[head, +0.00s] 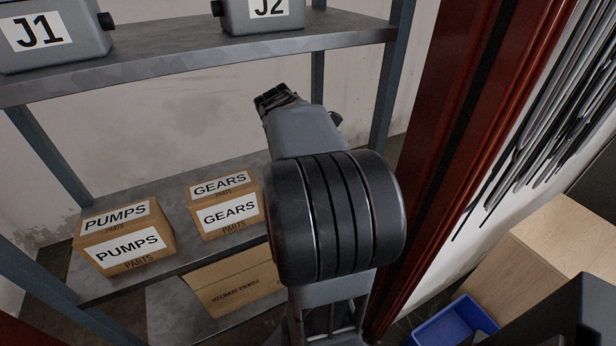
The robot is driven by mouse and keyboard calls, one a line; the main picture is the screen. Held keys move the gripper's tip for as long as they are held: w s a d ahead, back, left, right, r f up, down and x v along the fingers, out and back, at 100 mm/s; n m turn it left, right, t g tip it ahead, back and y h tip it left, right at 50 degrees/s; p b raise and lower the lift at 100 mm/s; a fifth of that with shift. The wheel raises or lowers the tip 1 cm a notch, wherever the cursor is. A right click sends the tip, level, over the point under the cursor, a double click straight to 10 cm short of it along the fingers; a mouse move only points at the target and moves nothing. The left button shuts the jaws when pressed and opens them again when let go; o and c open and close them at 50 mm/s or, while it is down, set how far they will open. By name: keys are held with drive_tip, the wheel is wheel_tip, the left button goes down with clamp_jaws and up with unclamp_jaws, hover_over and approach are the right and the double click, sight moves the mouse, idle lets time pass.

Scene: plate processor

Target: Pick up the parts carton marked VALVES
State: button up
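No carton marked VALVES is visible in the head view. A carton marked PUMPS (126,242) and a carton marked GEARS (227,207) stand upright on the middle shelf (172,259). My arm covers the right part of that shelf, so anything behind it is hidden. My gripper (271,97) is at the end of the raised arm, in front of the rack and below the upper shelf. It points away from me, and its fingers are too small and dark to tell whether they are open or shut. No carton shows at it.
Grey cases marked J1 (50,38) and J2 (262,14) stand on the upper shelf (190,57). A larger carton (233,285) is lower down. A dark red post (440,150) rises right of the rack. A blue bin (452,325) and wooden boxes (550,255) are at lower right.

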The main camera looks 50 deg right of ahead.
drive_tip(key=shift+c, duration=0.2)
drive_tip(key=c, duration=1.7)
drive_tip(key=shift+r, duration=0.1)
